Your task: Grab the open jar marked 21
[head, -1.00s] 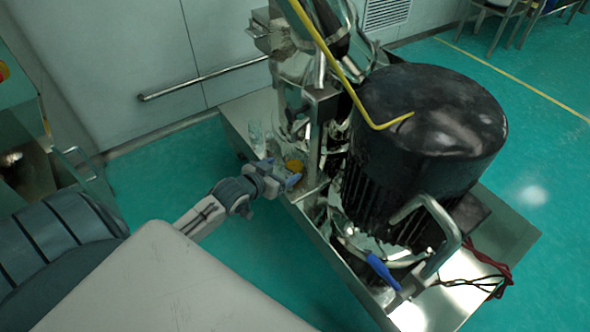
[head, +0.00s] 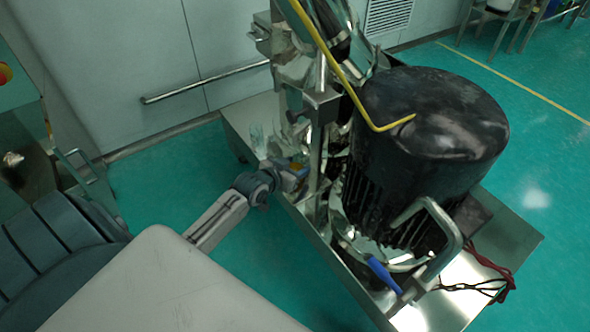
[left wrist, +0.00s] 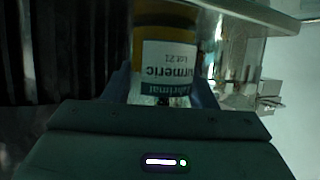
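The jar marked 21 (left wrist: 165,50) fills the upper middle of the left wrist view. It holds yellow-orange powder, and its white and green label reads "Lot 21" and turmeric, upside down in the picture. Its mouth is out of view there. In the head view the jar (head: 297,167) is a small yellow patch on the steel base, mostly hidden by my gripper. My left gripper (head: 290,178) is at the jar. In the left wrist view its blue fingers (left wrist: 162,90) stand on either side of the jar, apparently open. My right gripper is not in view.
A steel post (head: 319,140) and a large black motor (head: 425,130) stand close to the right of the jar. Green floor is free to the left.

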